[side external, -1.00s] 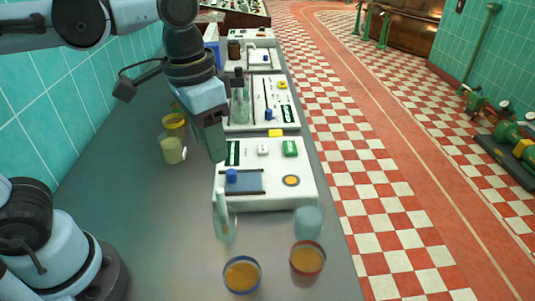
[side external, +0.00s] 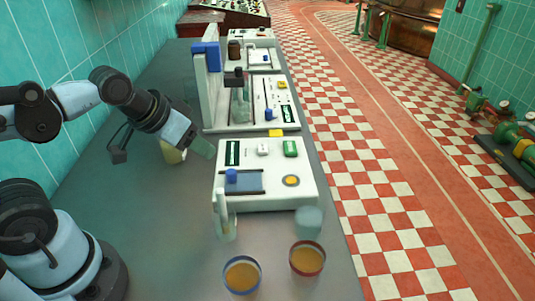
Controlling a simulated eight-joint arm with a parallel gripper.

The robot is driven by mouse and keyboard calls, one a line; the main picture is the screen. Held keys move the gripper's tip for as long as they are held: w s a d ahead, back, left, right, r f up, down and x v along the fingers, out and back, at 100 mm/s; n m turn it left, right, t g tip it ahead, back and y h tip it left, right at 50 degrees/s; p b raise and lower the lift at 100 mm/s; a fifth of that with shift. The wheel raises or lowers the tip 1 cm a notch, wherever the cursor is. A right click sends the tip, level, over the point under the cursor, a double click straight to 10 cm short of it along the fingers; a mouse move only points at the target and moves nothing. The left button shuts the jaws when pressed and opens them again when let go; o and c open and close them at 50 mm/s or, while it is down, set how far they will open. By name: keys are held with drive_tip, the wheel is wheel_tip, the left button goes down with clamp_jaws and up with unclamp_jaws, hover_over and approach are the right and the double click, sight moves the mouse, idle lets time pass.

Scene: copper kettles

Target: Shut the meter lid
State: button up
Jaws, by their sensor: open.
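The meter (side external: 288,118) is a white device in the middle of the row on the bench. Its lid (side external: 206,95), a white panel with a blue block (side external: 205,50) near its top, stands upright along the meter's left side, so it looks open. A glass bottle with a dark cap (side external: 240,100) stands on the left part of the meter. My gripper (side external: 207,150) is open, left of and nearer than the lid, apart from it, pointing right and down. Its finger gap is hard to make out. No held object shows.
A nearer white device (side external: 265,195) has a blue knob (side external: 231,175). A yellowish jar (side external: 170,154) is partly hidden behind my gripper. A clear vessel (side external: 226,225), a bluish cup (side external: 309,222) and two amber cups (side external: 242,274) (side external: 307,259) stand in front. The left bench (side external: 150,235) is clear.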

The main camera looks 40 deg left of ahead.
sight(231, 171)
drive_tip(key=shift+w+d+r+g, duration=1.85)
drive_tip(key=shift+w+r+g, duration=0.6)
drive_tip(key=shift+g, duration=1.05)
drive_tip(key=shift+w+f, duration=0.15)
drive_tip(key=shift+f, duration=6.05)
clamp_jaws()
